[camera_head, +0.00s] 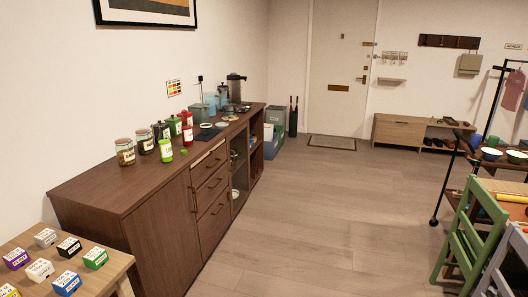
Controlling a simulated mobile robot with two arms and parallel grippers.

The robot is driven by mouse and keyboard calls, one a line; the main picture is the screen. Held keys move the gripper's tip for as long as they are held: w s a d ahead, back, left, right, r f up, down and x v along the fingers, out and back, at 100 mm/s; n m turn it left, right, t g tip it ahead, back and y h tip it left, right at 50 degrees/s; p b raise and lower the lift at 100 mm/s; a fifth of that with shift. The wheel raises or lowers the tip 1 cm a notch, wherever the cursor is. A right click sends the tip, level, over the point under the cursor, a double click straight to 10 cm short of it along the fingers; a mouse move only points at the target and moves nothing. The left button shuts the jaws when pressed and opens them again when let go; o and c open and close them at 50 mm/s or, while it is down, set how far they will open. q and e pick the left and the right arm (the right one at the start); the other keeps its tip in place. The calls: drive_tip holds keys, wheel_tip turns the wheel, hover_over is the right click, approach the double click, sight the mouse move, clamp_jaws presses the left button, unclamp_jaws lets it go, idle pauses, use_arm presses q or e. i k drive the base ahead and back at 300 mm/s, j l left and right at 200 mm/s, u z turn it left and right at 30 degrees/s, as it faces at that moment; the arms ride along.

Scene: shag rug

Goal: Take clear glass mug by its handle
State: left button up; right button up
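I cannot make out a clear glass mug with a handle anywhere in the head view. A dark brown sideboard (120,190) runs along the left wall, with many small items on top. Two clear jars with pale lids and labels, a nearer jar (125,152) and a farther jar (145,141), stand near its front end. The items at its far end are too small to tell apart well. Neither of my grippers is in view.
A wooden table (110,275) with several small coloured boxes is at the lower left. A green chair (470,225) and a wheeled rack (436,220) stand at the right. The wood floor (310,225) between is clear up to the doormat (331,142) and door.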

sight(206, 124)
drive_tip(key=i+l+z, duration=0.35)
drive_tip(key=i, duration=0.4)
drive_tip(key=i+z, duration=0.35)
drive_tip(key=i, duration=0.4)
drive_tip(key=i+u, duration=0.45)
drive_tip(key=i+l+u, duration=0.25)
drive_tip(key=u, duration=0.2)
drive_tip(key=i+l+u, duration=0.65)
drive_tip(key=u, duration=0.25)
drive_tip(key=i+l+u, duration=0.15)
drive_tip(key=l+u, duration=0.3)
drive_tip(key=l, duration=0.15)
drive_tip(key=i+l+u, duration=0.1)
drive_tip(key=l+u, duration=0.8)
drive_tip(key=l, duration=0.25)
drive_tip(key=i+j+z, duration=0.15)
drive_tip(key=i, duration=0.15)
drive_tip(key=i+j+z, duration=0.15)
drive_tip(key=i+j, duration=0.05)
drive_tip(key=i, duration=0.1)
